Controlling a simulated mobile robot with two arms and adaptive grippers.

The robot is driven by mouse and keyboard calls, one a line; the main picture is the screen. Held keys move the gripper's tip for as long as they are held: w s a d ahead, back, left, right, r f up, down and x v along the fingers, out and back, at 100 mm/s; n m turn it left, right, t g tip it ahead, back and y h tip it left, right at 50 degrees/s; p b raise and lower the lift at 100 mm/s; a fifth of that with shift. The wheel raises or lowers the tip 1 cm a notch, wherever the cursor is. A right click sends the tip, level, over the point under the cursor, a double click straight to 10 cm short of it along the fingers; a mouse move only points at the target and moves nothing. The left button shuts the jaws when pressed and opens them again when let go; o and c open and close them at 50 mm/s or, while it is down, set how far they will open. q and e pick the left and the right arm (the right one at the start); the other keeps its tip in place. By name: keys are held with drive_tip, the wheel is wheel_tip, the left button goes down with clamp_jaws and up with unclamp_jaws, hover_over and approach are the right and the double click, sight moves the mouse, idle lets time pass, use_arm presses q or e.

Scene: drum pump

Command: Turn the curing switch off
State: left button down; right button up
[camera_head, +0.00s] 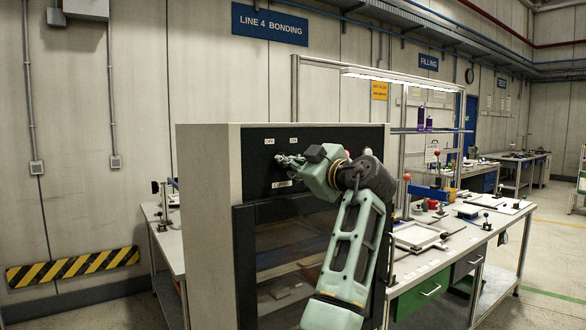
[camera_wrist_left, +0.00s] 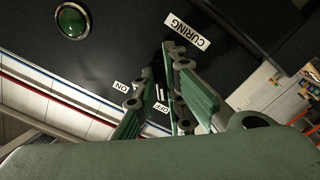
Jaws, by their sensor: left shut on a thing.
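The curing switch is on the dark upper panel (camera_head: 345,138) of a grey cabinet. In the head view the switch is hidden behind my left gripper (camera_head: 287,161). Above the gripper are an OFF label (camera_head: 269,141) on the left and an ON label (camera_head: 293,139) on the right. In the left wrist view, seen upside down, the fingers of my left gripper (camera_wrist_left: 160,98) are closed at the switch, between the CURING label (camera_wrist_left: 187,33) and the ON label (camera_wrist_left: 121,87) and OFF label (camera_wrist_left: 160,107). Which way the switch points cannot be told. My right gripper is not in view.
A green round lamp or button (camera_wrist_left: 72,20) sits on the panel in the left wrist view. The cabinet has a dark glazed front (camera_head: 290,247) below the panel. A workbench (camera_head: 440,262) with tools and small parts stands to the right. A striped barrier board (camera_head: 73,267) is at the left wall.

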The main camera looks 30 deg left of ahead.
use_arm(q)
drive_tip(key=shift+n, duration=0.7)
drive_tip(key=c, duration=1.8)
unclamp_jaws()
drive_tip(key=shift+d, duration=0.1)
drive_tip(key=v, duration=1.2)
drive_tip(key=shift+f, duration=0.1)
